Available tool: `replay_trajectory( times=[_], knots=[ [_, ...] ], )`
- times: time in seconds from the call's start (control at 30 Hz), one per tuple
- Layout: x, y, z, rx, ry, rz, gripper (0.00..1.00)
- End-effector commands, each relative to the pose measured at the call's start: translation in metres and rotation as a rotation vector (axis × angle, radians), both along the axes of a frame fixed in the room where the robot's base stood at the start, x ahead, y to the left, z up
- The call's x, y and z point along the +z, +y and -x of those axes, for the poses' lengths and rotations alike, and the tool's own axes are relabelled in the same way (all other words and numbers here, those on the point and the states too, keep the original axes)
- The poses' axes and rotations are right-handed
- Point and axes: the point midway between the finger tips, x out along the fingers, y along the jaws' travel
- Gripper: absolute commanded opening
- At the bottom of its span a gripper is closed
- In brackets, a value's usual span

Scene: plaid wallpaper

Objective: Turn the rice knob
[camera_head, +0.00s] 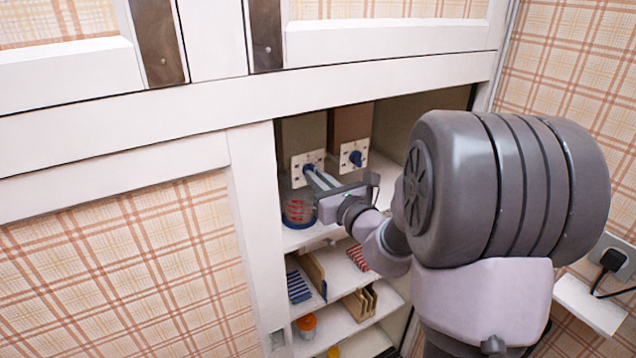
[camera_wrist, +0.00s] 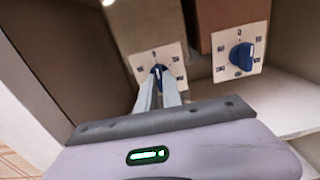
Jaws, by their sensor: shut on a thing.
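Two dispensers with blue knobs stand side by side in the open cabinet. The left knob (camera_wrist: 158,70) sits on a white dial plate (camera_head: 299,162) on a grey-beige dispenser (camera_head: 303,133). The right knob (camera_head: 355,158) sits on a similar plate on a brown dispenser (camera_head: 350,122); it also shows in the wrist view (camera_wrist: 242,56). My gripper (camera_head: 312,170) reaches in from the right, shut on the left knob, with its fingers partly covering it. Dial marks are too small to read, so I cannot tell which knob is for rice.
Lower shelves hold striped items (camera_head: 298,287), boards and an orange jar (camera_head: 306,326). The white cabinet post (camera_head: 258,220) is left; a wall socket (camera_head: 612,258) is right.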

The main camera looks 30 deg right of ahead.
Motion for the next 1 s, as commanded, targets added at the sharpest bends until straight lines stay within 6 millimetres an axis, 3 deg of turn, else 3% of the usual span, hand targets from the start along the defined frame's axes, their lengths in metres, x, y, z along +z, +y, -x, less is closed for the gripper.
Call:
replay_trajectory(
  times=[0.63,0.67,0.77,1.0],
  knots=[
    [0.0031,-0.0005,-0.0007,-0.001,-0.008,0.048,0.0],
    [0.0031,-0.0005,-0.0007,-0.001,-0.008,0.048,0.12],
    [0.0026,-0.0005,-0.0006,-0.001,-0.007,0.048,0.32],
    [0.0013,-0.0002,-0.0003,0.0,-0.005,0.047,0.32]
  ],
)
